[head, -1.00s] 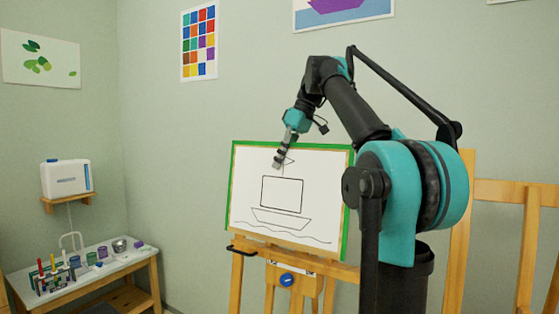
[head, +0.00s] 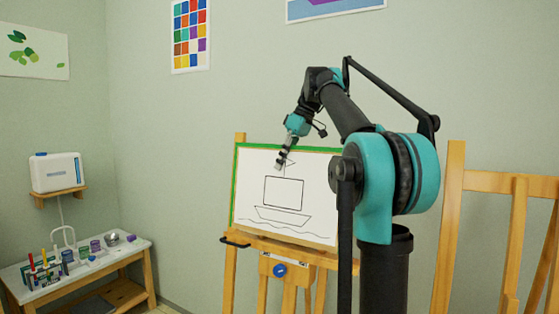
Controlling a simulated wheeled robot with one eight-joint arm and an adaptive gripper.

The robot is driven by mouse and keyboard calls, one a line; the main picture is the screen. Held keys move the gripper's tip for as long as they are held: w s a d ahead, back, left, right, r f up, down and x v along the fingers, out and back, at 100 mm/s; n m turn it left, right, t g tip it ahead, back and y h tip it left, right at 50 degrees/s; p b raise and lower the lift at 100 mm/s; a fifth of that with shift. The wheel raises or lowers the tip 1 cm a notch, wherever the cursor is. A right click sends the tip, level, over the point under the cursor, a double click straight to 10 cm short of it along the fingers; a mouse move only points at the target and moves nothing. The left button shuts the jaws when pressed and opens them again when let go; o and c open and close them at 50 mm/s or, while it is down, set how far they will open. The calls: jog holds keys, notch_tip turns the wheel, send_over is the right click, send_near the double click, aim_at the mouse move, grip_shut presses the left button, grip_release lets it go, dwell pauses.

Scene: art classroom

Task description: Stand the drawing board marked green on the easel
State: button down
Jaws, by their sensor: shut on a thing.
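The drawing board (head: 250,190) is white with a green edge and a line drawing of a boat. It is nearly upright, in front of the easel (head: 240,137). Its lower edge is at the easel's wooden ledge (head: 262,243); I cannot tell whether it rests there. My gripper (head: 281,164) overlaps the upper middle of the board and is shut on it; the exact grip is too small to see. My arm hides the board's right edge.
A second wooden easel (head: 515,225) stands at the right. A low table (head: 128,250) with pens and pots is at the left. A white dispenser (head: 56,172) sits on a wall shelf. Pictures hang on the wall behind.

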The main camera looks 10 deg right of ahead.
jog(key=shift+w+d+f, duration=0.9)
jog(key=shift+w+f, duration=0.3)
jog(key=shift+w+d+f, duration=0.85)
jog(key=shift+w+f, duration=0.3)
jog(key=c, duration=1.2)
grip_release()
jog(key=shift+w+d+r, duration=0.1)
jog(key=shift+w+r, duration=0.1)
jog(key=shift+r, duration=1)
jog(key=shift+w+d+r, duration=0.15)
jog(key=shift+r, duration=1.1)
jog(key=shift+w+d+r, duration=0.1)
jog(key=shift+w+r, duration=0.1)
jog(key=shift+r, duration=1)
